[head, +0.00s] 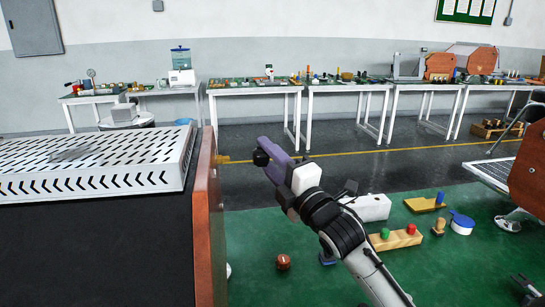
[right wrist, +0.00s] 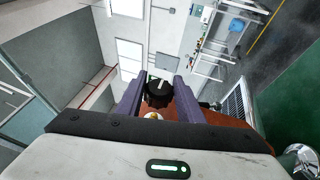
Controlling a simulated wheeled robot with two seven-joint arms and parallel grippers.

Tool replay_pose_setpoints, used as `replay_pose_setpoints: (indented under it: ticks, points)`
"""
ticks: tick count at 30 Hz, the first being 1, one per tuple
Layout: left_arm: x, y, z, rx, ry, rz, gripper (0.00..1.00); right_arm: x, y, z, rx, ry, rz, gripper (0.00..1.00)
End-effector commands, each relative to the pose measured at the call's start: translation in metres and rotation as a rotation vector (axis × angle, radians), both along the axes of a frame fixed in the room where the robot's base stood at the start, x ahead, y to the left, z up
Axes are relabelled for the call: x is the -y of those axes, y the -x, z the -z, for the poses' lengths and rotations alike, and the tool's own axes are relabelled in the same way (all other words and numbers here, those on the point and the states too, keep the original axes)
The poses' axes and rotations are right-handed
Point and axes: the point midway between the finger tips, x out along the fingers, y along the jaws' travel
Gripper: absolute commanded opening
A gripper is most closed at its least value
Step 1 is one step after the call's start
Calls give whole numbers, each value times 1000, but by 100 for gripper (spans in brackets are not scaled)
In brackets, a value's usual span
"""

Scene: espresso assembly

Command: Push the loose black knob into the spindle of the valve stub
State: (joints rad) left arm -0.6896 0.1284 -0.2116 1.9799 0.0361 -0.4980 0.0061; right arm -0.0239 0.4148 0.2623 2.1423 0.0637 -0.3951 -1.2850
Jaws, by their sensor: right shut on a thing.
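The black knob (right wrist: 158,94) is round with a ribbed edge and a white line on its face. In the right wrist view it sits between the two purple fingers of my right gripper (right wrist: 159,83), which is shut on it. In the head view my right gripper (head: 274,150) holds the knob (head: 261,157) in the air, right of the wooden side panel. A small brass-coloured piece (right wrist: 153,116) shows just below the knob in the right wrist view; I cannot tell whether it is the valve stub's spindle. My left gripper is not in view.
The espresso machine's perforated tray (head: 95,165) and wooden side panel (head: 207,225) stand at left. On the green floor lie a wooden board with knobs (head: 396,239), a white box (head: 370,207) and a blue-lidded cup (head: 461,223). Worktables (head: 255,90) line the back wall.

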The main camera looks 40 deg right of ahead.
Motion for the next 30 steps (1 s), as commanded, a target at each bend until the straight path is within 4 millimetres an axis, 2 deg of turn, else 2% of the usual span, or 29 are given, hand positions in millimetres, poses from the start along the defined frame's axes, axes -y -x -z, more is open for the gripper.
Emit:
replay_pose_setpoints:
  ticks: [18, 19, 24, 30]
  points:
    - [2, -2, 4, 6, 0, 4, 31, -33, -19, 0, 1, -2, -1, 8]
    - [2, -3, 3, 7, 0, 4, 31, -32, -19, 0, 0, 0, 0, 30]
    - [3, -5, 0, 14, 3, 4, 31, -32, -19, 0, 0, 1, 0, 1]
    - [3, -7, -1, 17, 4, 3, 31, -32, -19, 0, 0, 1, 0, 0]
